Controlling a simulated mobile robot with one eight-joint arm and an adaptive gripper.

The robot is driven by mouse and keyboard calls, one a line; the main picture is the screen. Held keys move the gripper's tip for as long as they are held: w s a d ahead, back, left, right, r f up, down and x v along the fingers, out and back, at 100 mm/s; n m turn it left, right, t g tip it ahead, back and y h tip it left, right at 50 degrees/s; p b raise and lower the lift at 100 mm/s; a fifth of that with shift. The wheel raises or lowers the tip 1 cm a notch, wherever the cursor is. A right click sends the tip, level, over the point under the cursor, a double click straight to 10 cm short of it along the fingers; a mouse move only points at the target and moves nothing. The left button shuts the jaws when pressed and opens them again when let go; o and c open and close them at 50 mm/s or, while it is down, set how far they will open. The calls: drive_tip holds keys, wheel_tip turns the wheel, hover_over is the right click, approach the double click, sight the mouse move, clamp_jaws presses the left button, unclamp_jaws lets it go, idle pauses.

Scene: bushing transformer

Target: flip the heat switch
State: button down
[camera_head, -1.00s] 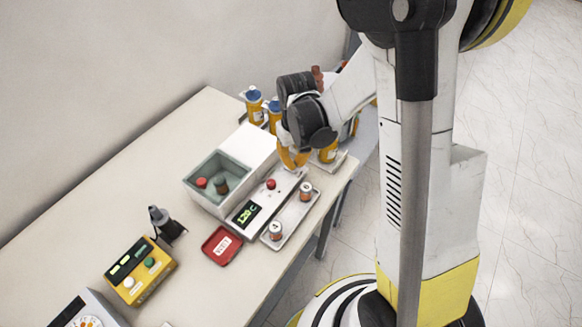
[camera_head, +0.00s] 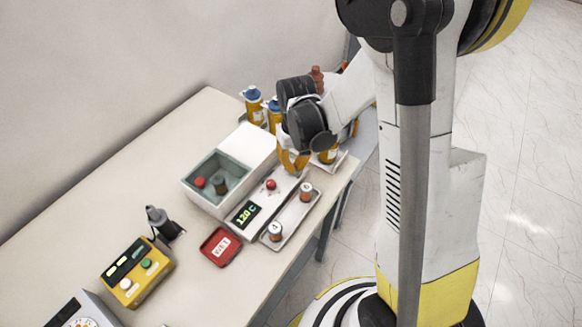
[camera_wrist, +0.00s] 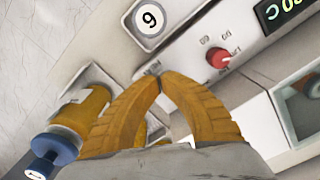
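The heater is a long pale unit (camera_head: 259,200) with a lit green display (camera_head: 246,214) and a red knob (camera_head: 271,184). In the wrist view the red knob (camera_wrist: 219,58) stands beside small lettering, right of my fingertips. My gripper (camera_head: 293,168) is over the unit's far end, past the knob. In the wrist view the yellow fingertips of my gripper (camera_wrist: 156,71) meet, with nothing visible between them. They look apart from the knob. I cannot make out a separate heat switch; my fingers may hide part of the panel.
A white box (camera_head: 210,200) with a grey inside stands left of the heater. A tray (camera_head: 292,215) with small labelled jars lies to its right. Bottles with blue caps (camera_head: 253,93) stand behind. A red dish (camera_head: 221,247) and a yellow button box (camera_head: 137,270) are nearer.

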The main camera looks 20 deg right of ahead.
drive_tip(key=shift+f+b, duration=0.35)
drive_tip(key=shift+f, duration=0.05)
drive_tip(key=shift+r, duration=0.1)
drive_tip(key=shift+r+p, duration=2.35)
drive_tip(key=shift+r, duration=1.05)
drive_tip(key=shift+s+r+b, duration=0.1)
drive_tip(key=shift+r+b, duration=0.2)
drive_tip(key=s+r+m+t+b, duration=0.1)
drive_tip(key=s+r+t+b, duration=0.6)
drive_tip(key=s+b, duration=0.3)
drive_tip(key=s, duration=0.2)
drive_tip(key=shift+s+r, duration=0.2)
drive_tip(key=shift+s, duration=0.1)
